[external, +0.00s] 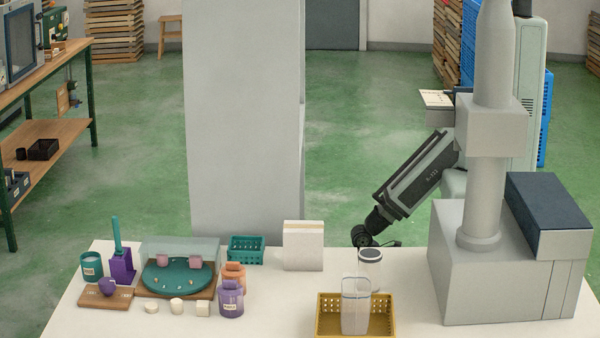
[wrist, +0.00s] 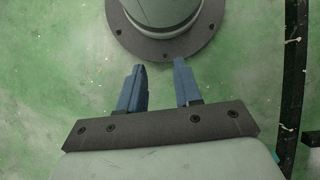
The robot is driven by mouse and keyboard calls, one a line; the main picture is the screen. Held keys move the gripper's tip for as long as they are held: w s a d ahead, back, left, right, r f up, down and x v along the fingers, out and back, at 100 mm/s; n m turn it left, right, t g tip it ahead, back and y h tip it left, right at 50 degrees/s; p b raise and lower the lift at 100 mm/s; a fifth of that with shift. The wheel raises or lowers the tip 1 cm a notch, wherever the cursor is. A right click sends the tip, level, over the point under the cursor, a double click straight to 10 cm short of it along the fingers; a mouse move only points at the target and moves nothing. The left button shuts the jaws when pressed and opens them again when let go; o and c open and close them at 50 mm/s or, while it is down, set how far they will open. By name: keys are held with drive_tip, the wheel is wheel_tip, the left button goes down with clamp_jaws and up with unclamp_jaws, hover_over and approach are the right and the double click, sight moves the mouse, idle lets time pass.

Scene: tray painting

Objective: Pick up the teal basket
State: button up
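The teal basket (external: 245,250) stands upright on the white table in the external view. Beyond the fingers are green floor and a round bolted base, with no basket recognisable there. I cannot make out the fingers in the external view, so the gripper's place relative to the basket is unclear.
The pale block (external: 303,246) stands close to the basket's right. Orange (external: 234,278) and purple (external: 231,300) jars stand in front of it. A yellow basket (external: 328,328) holds a clear container (external: 355,305). A large grey column (external: 245,120) rises behind the table.

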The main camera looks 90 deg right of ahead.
drive_tip(key=w+a+r+n+t+h, duration=0.1)
drive_tip(key=w+a+r+n+t, duration=0.15)
drive_tip(key=w+a+r, duration=0.55)
drive_tip(key=w+a+r+n+t+h, duration=0.1)
drive_tip(key=w+a+r+n, duration=0.3)
drive_tip(key=w+r, duration=0.45)
drive_tip(key=w+a+r+n+t, duration=0.2)
drive_tip(key=w+a+r+n, duration=0.1)
drive_tip(key=a+r, duration=0.7)
drive_tip(key=w+a+r+n+t, duration=0.35)
drive_tip(key=a+r, duration=0.55)
drive_tip(key=r, duration=0.3)
drive_tip(key=w+a+r+n, duration=0.1)
drive_tip(key=w+a+r, duration=0.1)
drive_tip(key=w+r, duration=0.3)
drive_tip(key=w+a+r, duration=0.3)
drive_tip(key=r, duration=0.4)
drive_tip(key=n+g+y, duration=0.3)
hover_over(245, 249)
drive_tip(key=s+a, duration=0.4)
drive_tip(key=s, duration=0.1)
wheel_tip(245, 249, down, 2)
drive_tip(key=shift+d+f, duration=0.15)
drive_tip(key=shift+f, duration=3.3)
drive_tip(key=shift+d+f, duration=0.15)
drive_tip(key=shift+f, duration=3.3)
